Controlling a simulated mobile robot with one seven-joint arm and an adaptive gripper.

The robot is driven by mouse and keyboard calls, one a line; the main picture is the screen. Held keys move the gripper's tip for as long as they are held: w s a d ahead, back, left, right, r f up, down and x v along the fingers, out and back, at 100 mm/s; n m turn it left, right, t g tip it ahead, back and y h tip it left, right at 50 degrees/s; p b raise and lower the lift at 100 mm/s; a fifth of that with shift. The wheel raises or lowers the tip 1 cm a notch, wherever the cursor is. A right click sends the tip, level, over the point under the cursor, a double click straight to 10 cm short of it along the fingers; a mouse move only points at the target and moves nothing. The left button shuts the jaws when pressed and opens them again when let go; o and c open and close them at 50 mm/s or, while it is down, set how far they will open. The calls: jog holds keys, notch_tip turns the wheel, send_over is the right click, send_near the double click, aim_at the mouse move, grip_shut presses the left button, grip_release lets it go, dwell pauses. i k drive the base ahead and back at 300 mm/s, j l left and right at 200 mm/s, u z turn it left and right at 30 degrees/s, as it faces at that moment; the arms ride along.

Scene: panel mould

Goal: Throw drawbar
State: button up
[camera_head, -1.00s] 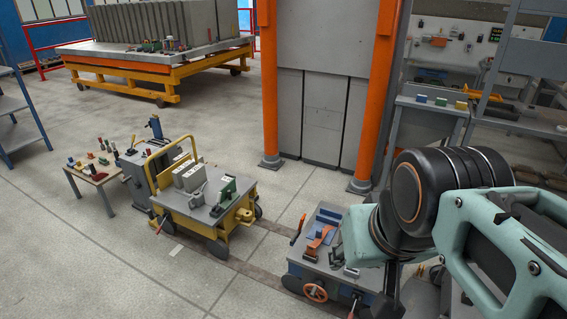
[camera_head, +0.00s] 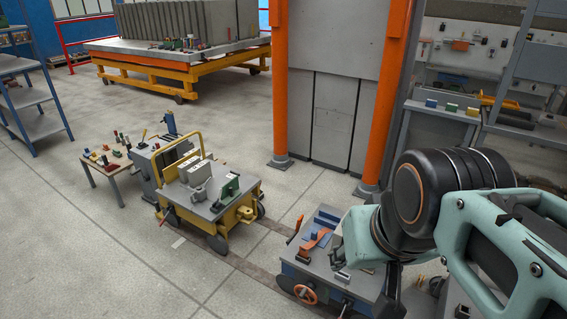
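No part is clearly recognisable as the drawbar. A yellow-framed cart (camera_head: 238,211) stands left of centre, with a yellow push handle (camera_head: 173,153) and a small yellow fitting (camera_head: 245,214) at its right end. A thin lever with a red grip (camera_head: 168,216) shows at its front left. A blue and grey cart (camera_head: 321,270) stands in front of me, with an orange handwheel (camera_head: 305,293) on its side. My arm fills the right side. My gripper (camera_head: 391,287) hangs below the wrist beside this cart, dark and mostly hidden; its fingers cannot be made out.
A low wooden table (camera_head: 119,178) with small coloured parts stands left of the yellow cart. Orange posts (camera_head: 282,85) flank a grey panel behind. A yellow trolley (camera_head: 190,74) carries grey panels at the back. A blue shelf (camera_head: 38,97) is far left. The front-left floor is clear.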

aim_at(294, 234)
jog(key=i+l+u, duration=0.1)
jog(key=i+l, duration=0.15)
jog(key=i+l+u, duration=0.15)
jog(key=l, duration=0.3)
jog(key=i+l+u, duration=0.1)
jog(key=i+l, duration=0.15)
jog(key=l, duration=0.15)
jog(key=j+z, duration=0.15)
jog(key=j, duration=0.55)
jog(key=j+z, duration=0.2)
jog(key=j, duration=0.5)
jog(key=j+z, duration=0.1)
jog(key=j, duration=0.25)
jog(key=i+j+z, duration=0.15)
jog(key=j, duration=0.25)
jog(key=i+j+z, duration=0.15)
jog(key=j, duration=0.2)
jog(key=i+j+z, duration=0.15)
jog(key=j, duration=0.2)
jog(key=i+j+z, duration=0.4)
jog(key=j, duration=0.3)
jog(key=i, duration=0.1)
